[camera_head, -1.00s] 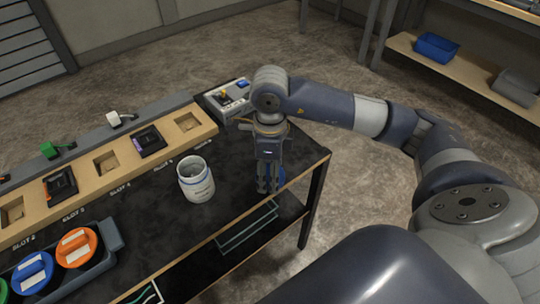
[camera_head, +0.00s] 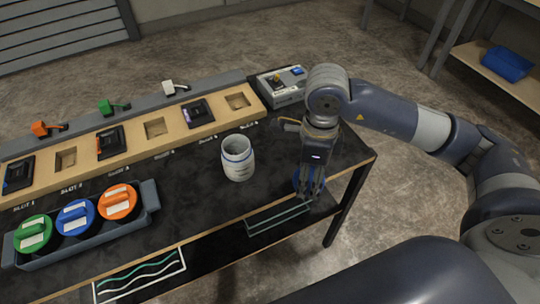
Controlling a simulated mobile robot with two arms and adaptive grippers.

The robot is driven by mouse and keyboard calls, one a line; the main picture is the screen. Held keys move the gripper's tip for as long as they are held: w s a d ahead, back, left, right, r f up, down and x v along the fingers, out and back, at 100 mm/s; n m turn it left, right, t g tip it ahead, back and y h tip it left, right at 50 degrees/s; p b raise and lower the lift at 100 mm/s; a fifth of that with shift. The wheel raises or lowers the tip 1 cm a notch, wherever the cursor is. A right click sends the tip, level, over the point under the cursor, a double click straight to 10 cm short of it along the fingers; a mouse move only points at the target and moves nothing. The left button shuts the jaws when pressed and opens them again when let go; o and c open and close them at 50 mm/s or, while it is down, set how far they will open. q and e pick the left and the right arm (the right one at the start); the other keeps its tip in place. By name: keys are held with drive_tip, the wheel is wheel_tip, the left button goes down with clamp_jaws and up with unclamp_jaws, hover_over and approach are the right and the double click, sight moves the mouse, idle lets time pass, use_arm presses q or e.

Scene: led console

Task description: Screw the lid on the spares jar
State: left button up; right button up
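A blue round thing (camera_head: 299,181), probably the lid, lies near the table's right end, mostly hidden by my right gripper. My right gripper (camera_head: 311,198) points down at this blue thing, to the right of the jar and apart from it. Its fingers overlap the blue thing in the picture, and I cannot tell whether they grip it. My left gripper is out of view.
A grey tray (camera_head: 150,197) at the left front holds green (camera_head: 33,233), blue (camera_head: 76,217) and orange (camera_head: 118,202) lidded containers. The wooden rack (camera_head: 181,131) with slots runs behind. A control box (camera_head: 281,87) stands at the back right. Table between tray and jar is clear.

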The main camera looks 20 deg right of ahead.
drive_tip(key=n, duration=0.2)
drive_tip(key=a+n, duration=0.1)
drive_tip(key=n, duration=0.1)
drive_tip(key=r+n, duration=0.1)
drive_tip(key=n, duration=0.1)
drive_tip(key=shift+a, duration=0.15)
drive_tip(key=n, duration=0.4)
drive_tip(key=a+r+n, duration=0.1)
drive_tip(key=n, duration=0.1)
drive_tip(key=shift+s+a+n, duration=0.1)
drive_tip(key=shift+s+n, duration=0.15)
drive_tip(key=shift+n, duration=0.05)
drive_tip(key=n, duration=0.4)
drive_tip(key=a+r+n, duration=0.1)
drive_tip(key=n, duration=0.3)
drive_tip(key=s+n, duration=0.1)
drive_tip(key=n, duration=0.2)
drive_tip(key=shift+a+r+n, duration=0.35)
drive_tip(key=shift+r+n, duration=0.05)
